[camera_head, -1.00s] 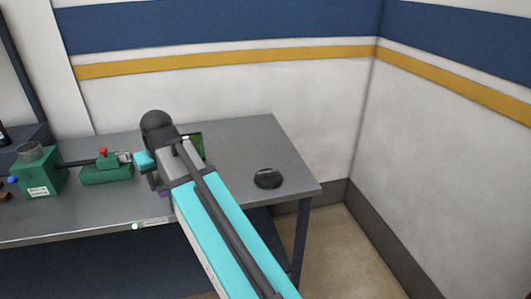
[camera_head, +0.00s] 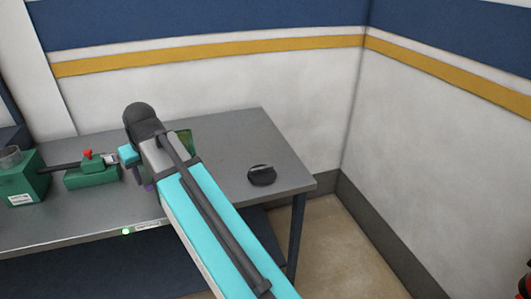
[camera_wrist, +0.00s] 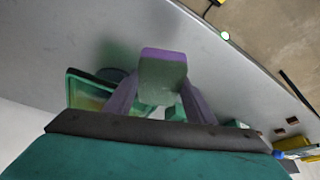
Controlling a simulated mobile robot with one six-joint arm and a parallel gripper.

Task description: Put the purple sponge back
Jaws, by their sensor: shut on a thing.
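The purple sponge (camera_wrist: 163,52) shows in the wrist view as a block with a purple edge and a grey-green face. My gripper (camera_wrist: 161,92) is shut on it, with one finger at each side. The sponge is held over the grey table, but its height above the top is hard to tell. In the head view my arm hides most of the gripper, and only a small purple patch (camera_head: 150,187) shows below the wrist. A green tray-like container (camera_head: 185,142) stands partly hidden behind my wrist; it also shows left of the gripper in the wrist view (camera_wrist: 88,92).
The grey table (camera_head: 240,135) has a round black object (camera_head: 262,175) near its right end. At left stand a green machine (camera_head: 22,182) and a green block (camera_head: 90,175) with a red knob. Walls close off the back and right. The table's right part is mostly clear.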

